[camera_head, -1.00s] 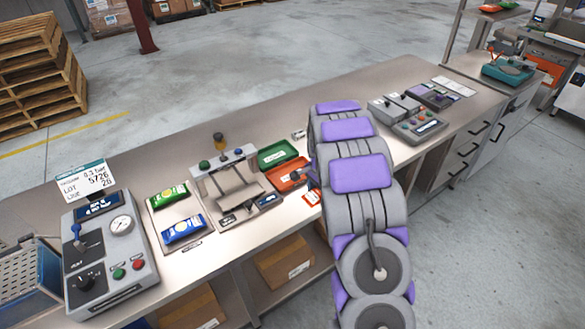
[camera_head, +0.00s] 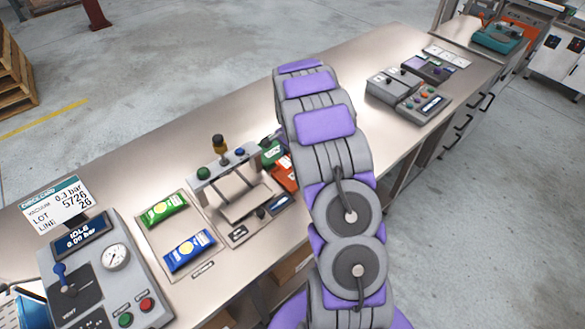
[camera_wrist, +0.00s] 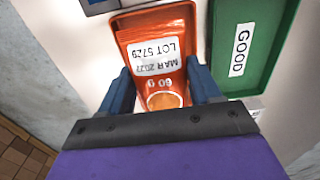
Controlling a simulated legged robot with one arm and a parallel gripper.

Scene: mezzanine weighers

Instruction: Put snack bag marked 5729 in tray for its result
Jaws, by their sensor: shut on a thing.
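An orange-red snack bag (camera_wrist: 152,62) shows in the wrist view with a white label reading LOT 5729 and MAR 2027, upside down. My gripper (camera_wrist: 160,88) is shut on it, with one blue finger at each side. The bag is over or inside a red-orange tray (camera_wrist: 152,13); I cannot tell whether it touches the bottom. A green tray (camera_wrist: 235,83) marked GOOD lies beside it on the right and looks empty. In the head view my arm covers the gripper and bag, and partly hides the red tray (camera_head: 284,174) and green tray (camera_head: 271,153).
On the bench (camera_head: 330,200) stand a press-like device (camera_head: 240,195), a mat with green (camera_head: 163,209) and blue (camera_head: 189,250) bags, and a gauge console (camera_head: 105,275) showing IDLE 0.00 bar. A card (camera_head: 60,203) reads lot 5726. Control boxes (camera_head: 408,92) stand to the right.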

